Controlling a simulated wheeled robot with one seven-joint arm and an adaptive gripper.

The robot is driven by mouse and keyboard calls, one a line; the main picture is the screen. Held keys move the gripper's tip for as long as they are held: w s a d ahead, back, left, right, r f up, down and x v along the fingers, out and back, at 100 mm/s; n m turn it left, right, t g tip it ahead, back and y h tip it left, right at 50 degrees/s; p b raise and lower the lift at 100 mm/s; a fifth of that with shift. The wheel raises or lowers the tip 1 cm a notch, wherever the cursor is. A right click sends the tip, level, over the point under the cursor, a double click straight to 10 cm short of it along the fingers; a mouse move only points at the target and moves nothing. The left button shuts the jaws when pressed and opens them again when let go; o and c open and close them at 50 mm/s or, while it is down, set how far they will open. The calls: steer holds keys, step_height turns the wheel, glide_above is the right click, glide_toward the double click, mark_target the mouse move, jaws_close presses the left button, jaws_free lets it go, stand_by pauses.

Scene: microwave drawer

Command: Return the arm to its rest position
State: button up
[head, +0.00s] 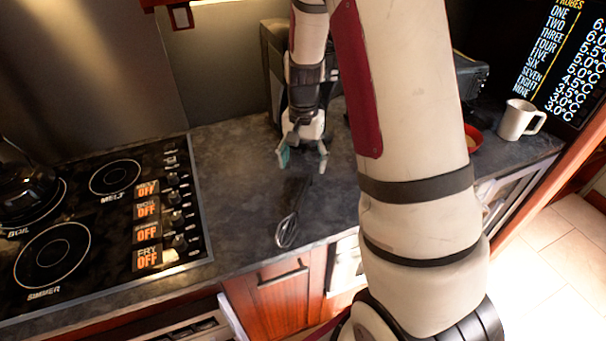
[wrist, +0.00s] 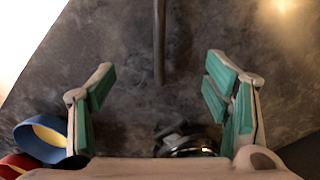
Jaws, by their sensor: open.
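My gripper (head: 303,158) hangs above the dark countertop, near its middle, with its fingers pointing down. In the wrist view my gripper (wrist: 160,95) has its green-padded fingers spread wide with nothing between them. My arm is stretched out in front of the head camera. It hides part of the counter and of the things behind it.
A whisk (head: 288,228) lies on the counter (head: 235,160) near the front edge, just below my gripper. A stove (head: 95,220) with a dark pot (head: 25,185) is at left. A white mug (head: 517,120) and a red bowl (head: 474,138) stand at right.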

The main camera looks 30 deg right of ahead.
steer(key=s+a+r+n+t, duration=0.1)
steer(key=s+a+r+n, duration=0.2)
steer(key=r, duration=0.5)
steer(key=s+a+r+n+t, duration=0.1)
steer(key=s+a+r+t, duration=0.15)
steer(key=a+r, duration=0.4)
steer(key=s+a+r+n+t, duration=0.1)
steer(key=s+a+r+n, duration=0.1)
steer(key=s, duration=0.5)
steer(key=s+a+r+n+t, duration=0.1)
steer(key=s+a+r+n, duration=0.1)
steer(key=s+r+n, duration=0.2)
steer(key=s+r, duration=0.2)
steer(key=s, duration=0.1)
steer(key=shift+a+r+b, duration=0.25)
steer(key=shift+r+b, duration=0.05)
steer(key=shift+r, duration=0.1)
